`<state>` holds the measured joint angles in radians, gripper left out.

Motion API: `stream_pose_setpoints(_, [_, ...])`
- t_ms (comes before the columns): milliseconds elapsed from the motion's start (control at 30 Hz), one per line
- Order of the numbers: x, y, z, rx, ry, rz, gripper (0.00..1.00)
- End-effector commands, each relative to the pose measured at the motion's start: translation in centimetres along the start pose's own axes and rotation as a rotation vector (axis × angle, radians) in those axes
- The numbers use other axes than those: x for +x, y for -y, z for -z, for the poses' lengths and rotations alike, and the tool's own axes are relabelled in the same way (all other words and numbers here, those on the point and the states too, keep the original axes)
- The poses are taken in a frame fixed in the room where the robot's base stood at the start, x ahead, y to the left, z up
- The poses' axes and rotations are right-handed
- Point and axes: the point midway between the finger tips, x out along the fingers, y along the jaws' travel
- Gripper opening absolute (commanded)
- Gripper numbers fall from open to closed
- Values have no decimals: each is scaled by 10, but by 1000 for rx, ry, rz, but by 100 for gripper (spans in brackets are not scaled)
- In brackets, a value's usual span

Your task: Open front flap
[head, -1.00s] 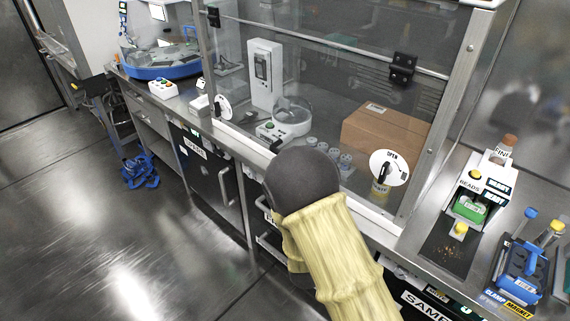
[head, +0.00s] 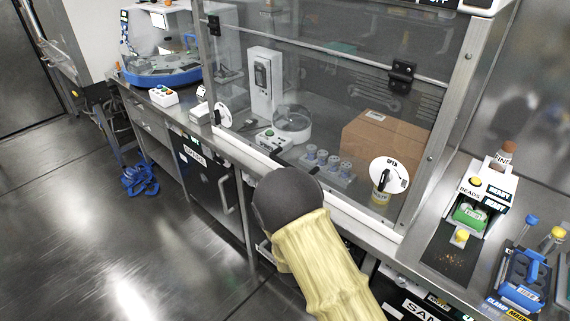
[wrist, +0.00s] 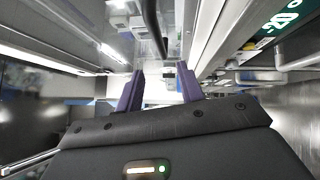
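The front flap (head: 330,105) is the clear panel on the front of the glass-walled cabinet. It hangs from two black hinges (head: 402,75) and is down, closed as far as I can see. A round white dial marked OPEN (head: 389,175) with a black lever sits at its lower right. A second white dial (head: 222,115) sits at its lower left. My arm crosses the cabinet's front edge in the head view and hides my gripper there. In the wrist view my gripper (wrist: 160,68) has its two purple fingers apart, with nothing clearly held. A dark bar (wrist: 152,32) shows beyond the fingertips.
Behind the flap are a cardboard box (head: 384,140), a row of vials (head: 328,161), a round clear-lidded device (head: 291,122) and a white upright device (head: 264,75). A beads dispenser (head: 480,195) and blue clamp rack (head: 522,279) stand right of the cabinet. The floor at left is mostly open.

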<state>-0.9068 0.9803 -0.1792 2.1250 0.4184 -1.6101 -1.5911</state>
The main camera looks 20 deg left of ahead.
Motion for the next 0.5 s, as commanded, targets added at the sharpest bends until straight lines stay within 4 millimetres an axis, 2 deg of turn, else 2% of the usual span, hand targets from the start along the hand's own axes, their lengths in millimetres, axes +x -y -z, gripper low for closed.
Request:
stream_pose_setpoints(100, [21, -1, 0, 1, 1, -3, 38])
stream_pose_setpoints(500, [84, -1, 0, 1, 0, -2, 38])
